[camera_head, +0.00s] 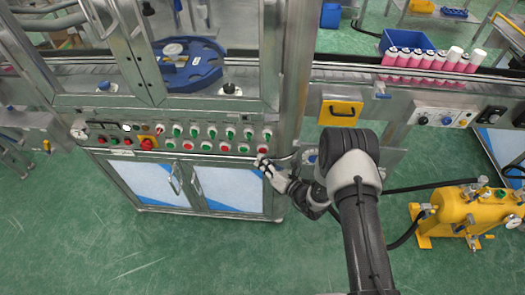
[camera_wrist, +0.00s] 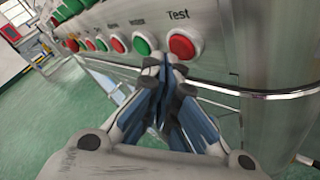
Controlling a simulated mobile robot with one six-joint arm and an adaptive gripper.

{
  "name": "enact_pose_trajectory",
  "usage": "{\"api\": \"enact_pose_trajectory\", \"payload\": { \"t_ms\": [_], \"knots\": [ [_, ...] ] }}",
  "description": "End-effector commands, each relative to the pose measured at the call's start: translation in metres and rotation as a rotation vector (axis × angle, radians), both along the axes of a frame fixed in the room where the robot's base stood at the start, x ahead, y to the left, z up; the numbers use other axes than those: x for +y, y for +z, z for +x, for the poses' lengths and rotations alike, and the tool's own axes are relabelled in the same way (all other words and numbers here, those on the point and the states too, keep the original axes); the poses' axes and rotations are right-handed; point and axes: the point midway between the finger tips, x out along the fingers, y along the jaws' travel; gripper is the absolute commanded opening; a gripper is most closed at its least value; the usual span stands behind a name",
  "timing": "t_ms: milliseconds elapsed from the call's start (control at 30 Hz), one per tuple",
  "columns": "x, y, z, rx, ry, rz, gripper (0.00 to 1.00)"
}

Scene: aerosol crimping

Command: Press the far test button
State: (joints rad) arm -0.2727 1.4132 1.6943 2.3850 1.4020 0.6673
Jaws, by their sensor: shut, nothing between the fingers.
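A red button under the label "Test" (camera_wrist: 183,46) sits at the right end of a button row in the wrist view, on a metal panel. My gripper (camera_wrist: 166,64) is shut and empty. Its fingertips are just below and left of that red button in the picture, overlapping its lower edge. I cannot tell whether they touch it. In the head view my gripper (camera_head: 261,160) is at the lower right corner of the button panel (camera_head: 150,149), close to the lower row's right end.
A metal rail (camera_wrist: 270,94) runs along the panel below the buttons. A green button (camera_wrist: 144,43) is left of the red one. Pink cans (camera_head: 420,60) stand on the conveyor at right. A yellow machine (camera_head: 465,210) with hoses stands on the green floor.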

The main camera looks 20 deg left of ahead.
Motion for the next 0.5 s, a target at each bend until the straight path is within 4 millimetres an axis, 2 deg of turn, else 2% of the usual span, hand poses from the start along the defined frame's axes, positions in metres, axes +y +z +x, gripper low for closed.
{"api": "enact_pose_trajectory", "payload": {
  "t_ms": [367, 500],
  "knots": [
    [-0.001, 0.0, -0.004, 0.0, 0.001, -0.001, 0.0],
    [-0.003, 0.0, -0.013, 0.003, 0.001, 0.0, 0.0]
  ]
}}
